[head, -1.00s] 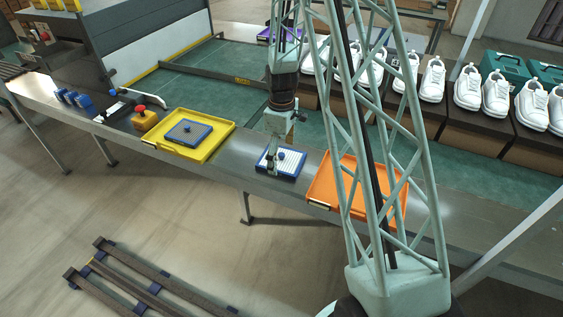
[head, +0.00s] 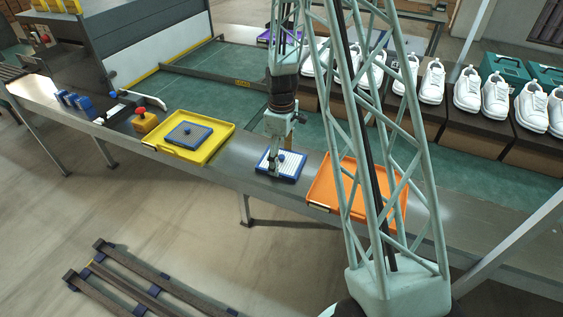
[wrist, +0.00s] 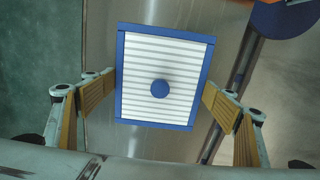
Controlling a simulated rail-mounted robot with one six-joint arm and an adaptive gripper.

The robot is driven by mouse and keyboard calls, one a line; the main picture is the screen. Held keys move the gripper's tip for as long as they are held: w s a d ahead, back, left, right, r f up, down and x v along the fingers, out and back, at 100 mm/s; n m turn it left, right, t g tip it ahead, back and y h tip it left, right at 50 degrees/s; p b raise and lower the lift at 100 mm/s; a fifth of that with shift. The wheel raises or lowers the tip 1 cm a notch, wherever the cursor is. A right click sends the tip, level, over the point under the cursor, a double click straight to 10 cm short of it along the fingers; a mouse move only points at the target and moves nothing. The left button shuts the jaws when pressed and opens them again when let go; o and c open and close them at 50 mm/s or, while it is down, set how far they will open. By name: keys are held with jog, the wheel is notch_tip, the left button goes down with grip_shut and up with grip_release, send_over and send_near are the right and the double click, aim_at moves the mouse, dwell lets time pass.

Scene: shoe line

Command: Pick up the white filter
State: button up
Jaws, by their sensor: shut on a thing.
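The white filter (head: 291,164) is a square panel with a blue frame, white pleats and a small blue knob in the middle. It is at the metal bench between the yellow and orange trays; I cannot tell whether it still touches the bench top. My gripper (head: 275,168) is over it, pointing down, and hides part of it. In the wrist view the filter (wrist: 140,70) sits between the two yellow-padded fingers of my gripper (wrist: 158,90), which close on its left and right sides.
A yellow tray (head: 218,147) holding a grey filter (head: 190,130) with a blue frame is to the left. An orange tray (head: 328,188) is to the right. A red-topped button box (head: 146,121) and white shoes (head: 466,89) are farther off.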

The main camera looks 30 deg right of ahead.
aim_at(281, 156)
jog(key=shift+r, duration=0.1)
jog(key=shift+r+p, duration=0.55)
jog(key=shift+r, duration=1.25)
jog(key=s+a+r+p, duration=0.1)
jog(key=s+a, duration=0.8)
jog(key=a, duration=0.3)
jog(key=shift+s+a, duration=0.3)
jog(key=shift+s, duration=0.1)
jog(key=shift+r, duration=0.1)
